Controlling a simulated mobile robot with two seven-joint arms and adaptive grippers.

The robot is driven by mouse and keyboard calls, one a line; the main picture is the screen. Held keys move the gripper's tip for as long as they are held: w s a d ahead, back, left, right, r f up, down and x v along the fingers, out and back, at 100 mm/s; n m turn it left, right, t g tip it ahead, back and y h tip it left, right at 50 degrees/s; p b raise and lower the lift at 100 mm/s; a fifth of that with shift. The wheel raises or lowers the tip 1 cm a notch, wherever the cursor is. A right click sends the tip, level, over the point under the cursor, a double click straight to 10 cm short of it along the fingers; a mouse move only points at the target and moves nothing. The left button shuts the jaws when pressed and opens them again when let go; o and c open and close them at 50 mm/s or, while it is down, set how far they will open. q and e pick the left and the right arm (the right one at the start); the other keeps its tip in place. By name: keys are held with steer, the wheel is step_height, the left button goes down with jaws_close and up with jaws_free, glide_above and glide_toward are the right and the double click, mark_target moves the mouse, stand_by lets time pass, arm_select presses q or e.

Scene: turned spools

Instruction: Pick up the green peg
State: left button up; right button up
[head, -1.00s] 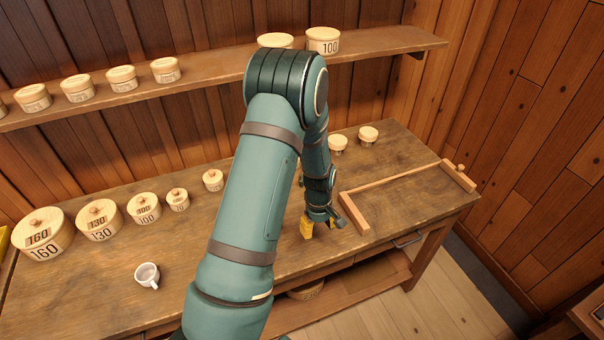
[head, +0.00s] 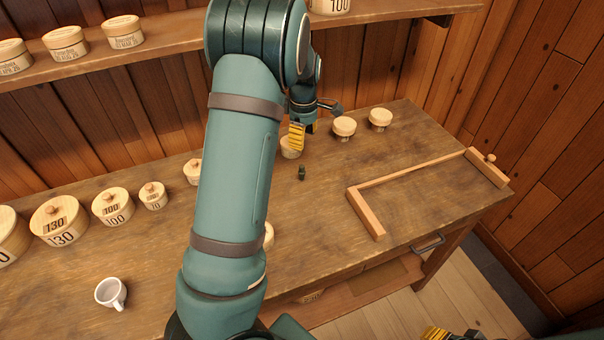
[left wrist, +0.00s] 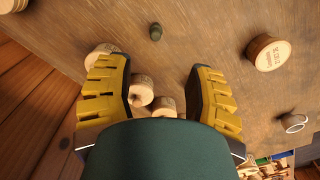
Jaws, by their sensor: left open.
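The green peg (head: 302,173) is a small dark green piece standing on the wooden table, right of my left arm in the head view. It also shows in the left wrist view (left wrist: 155,32), beyond the fingertips and roughly between their lines. My left gripper (head: 303,130) is open, with yellow fingers, raised above the table behind the peg and apart from it. Its two fingers show wide apart in the left wrist view (left wrist: 158,72), with nothing held. Part of my right gripper (head: 438,334) shows at the bottom edge; its jaws are mostly cut off.
Pale spools (head: 344,127) stand at the table's back, one partly behind my left gripper. A wooden frame (head: 366,212) lies to the right. Round lidded boxes (head: 113,207) and a white mug (head: 111,293) are at left. The table between peg and frame is clear.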

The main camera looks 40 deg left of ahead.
mark_target(302, 166)
arm_select(q)
step_height(302, 166, down, 8)
steer(key=shift+r+b, duration=0.15)
steer(key=shift+b, duration=0.45)
steer(key=shift+w+a+f+b, duration=0.1)
steer(key=shift+a+f+b, duration=0.1)
steer(key=shift+f, duration=0.7)
steer(key=shift+w+a+f+b, duration=0.1)
steer(key=shift+f+b, duration=0.05)
steer(key=shift+f, duration=0.75)
steer(key=shift+a+f+b, duration=0.15)
steer(key=shift+f+b, duration=0.05)
steer(key=shift+f, duration=0.7)
steer(key=shift+r, duration=0.1)
steer(key=c, duration=0.9)
